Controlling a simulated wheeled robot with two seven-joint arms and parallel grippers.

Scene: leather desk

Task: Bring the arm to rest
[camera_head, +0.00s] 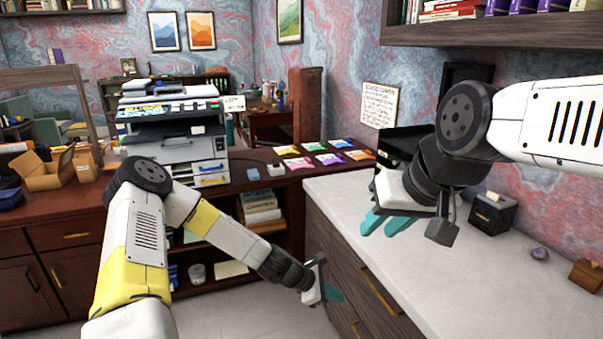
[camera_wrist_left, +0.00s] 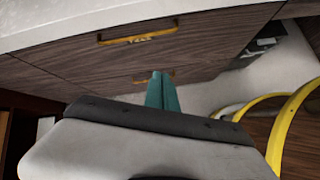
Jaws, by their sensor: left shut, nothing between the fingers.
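My left gripper (camera_head: 332,292) hangs low in front of the drawer front of the white-topped counter (camera_head: 455,275), at the end of my bent left arm. Its teal fingers are together and empty; they also show in the left wrist view (camera_wrist_left: 162,92), pointing at the wooden drawers (camera_wrist_left: 130,60). Whether it touches the drawer front I cannot tell. My right gripper (camera_head: 378,228) is above the white counter top, with its teal fingers apart and nothing seen between them.
A black box (camera_head: 488,212), a purple stone (camera_head: 540,254) and a small brown box (camera_head: 586,276) are on the counter's right side. The counter's middle is clear.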

